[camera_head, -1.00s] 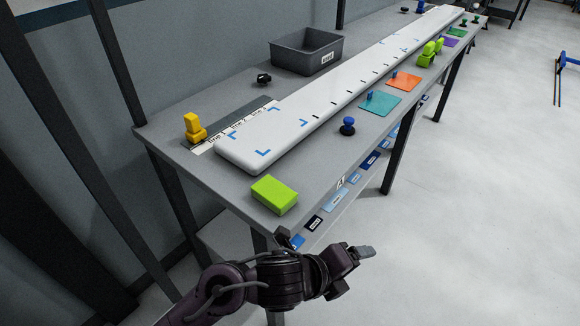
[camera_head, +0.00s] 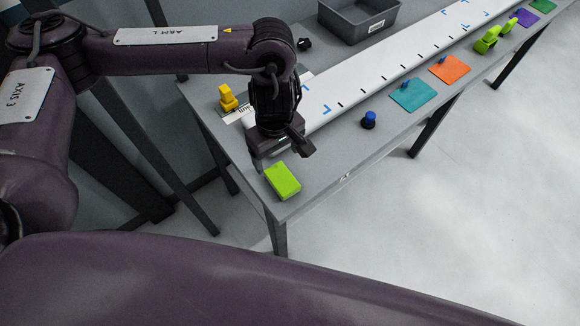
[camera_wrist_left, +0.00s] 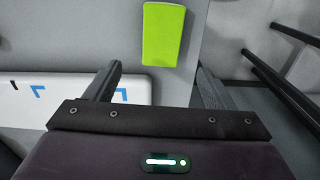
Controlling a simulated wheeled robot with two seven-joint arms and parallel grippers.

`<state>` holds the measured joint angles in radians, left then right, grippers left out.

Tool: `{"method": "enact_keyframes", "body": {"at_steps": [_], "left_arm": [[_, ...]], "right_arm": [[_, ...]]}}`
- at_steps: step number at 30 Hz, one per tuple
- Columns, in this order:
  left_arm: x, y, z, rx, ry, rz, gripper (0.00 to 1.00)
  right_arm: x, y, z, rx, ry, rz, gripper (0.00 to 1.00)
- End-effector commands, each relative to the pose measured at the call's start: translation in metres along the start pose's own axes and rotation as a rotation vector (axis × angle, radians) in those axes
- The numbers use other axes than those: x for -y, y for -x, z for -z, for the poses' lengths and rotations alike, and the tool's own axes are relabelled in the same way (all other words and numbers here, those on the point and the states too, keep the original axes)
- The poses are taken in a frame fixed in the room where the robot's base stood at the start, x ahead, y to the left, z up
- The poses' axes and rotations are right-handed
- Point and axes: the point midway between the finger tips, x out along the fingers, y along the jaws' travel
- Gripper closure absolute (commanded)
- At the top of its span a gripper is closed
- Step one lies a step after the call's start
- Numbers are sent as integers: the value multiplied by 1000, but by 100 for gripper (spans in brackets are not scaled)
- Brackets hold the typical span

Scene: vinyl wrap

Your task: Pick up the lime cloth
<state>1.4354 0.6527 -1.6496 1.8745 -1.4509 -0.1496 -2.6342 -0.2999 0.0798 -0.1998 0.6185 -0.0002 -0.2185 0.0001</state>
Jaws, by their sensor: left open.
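The lime cloth (camera_head: 282,181) is a bright green block-like pad lying on the near corner of the grey table in the head view. It also shows in the left wrist view (camera_wrist_left: 162,34), top centre, ahead of and between the finger lines. My left gripper (camera_head: 281,160) points down over the table just behind the cloth, apart from it. In the left wrist view its two fingers (camera_wrist_left: 157,84) are spread wide with nothing between them. My right gripper is not seen.
A long white board (camera_head: 362,83) runs along the table (camera_head: 330,160). A yellow object (camera_head: 228,97) stands behind my left arm. A blue knob (camera_head: 369,119), a teal sheet (camera_head: 413,95) and an orange sheet (camera_head: 450,69) lie along the front edge. A grey bin (camera_head: 352,24) stands at the back.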

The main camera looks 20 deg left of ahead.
Motion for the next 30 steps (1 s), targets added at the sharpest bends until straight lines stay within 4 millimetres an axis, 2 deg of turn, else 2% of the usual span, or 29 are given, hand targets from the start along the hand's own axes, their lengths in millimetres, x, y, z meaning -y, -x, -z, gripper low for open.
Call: {"method": "enact_keyframes", "body": {"at_steps": [7, 12, 16, 25, 30], "left_arm": [[1, -26, 0, 1, 0, 3, 24], [2, -49, 0, 0, 1, 4, 24], [0, -68, 0, 1, 1, 1, 24], [0, -75, 0, 0, 0, -3, 24], [0, -75, 0, 0, 0, -3, 46]], "right_arm": [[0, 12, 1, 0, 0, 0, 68], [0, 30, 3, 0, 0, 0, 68], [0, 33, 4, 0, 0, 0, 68], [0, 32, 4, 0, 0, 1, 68], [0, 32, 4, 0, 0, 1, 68]]}}
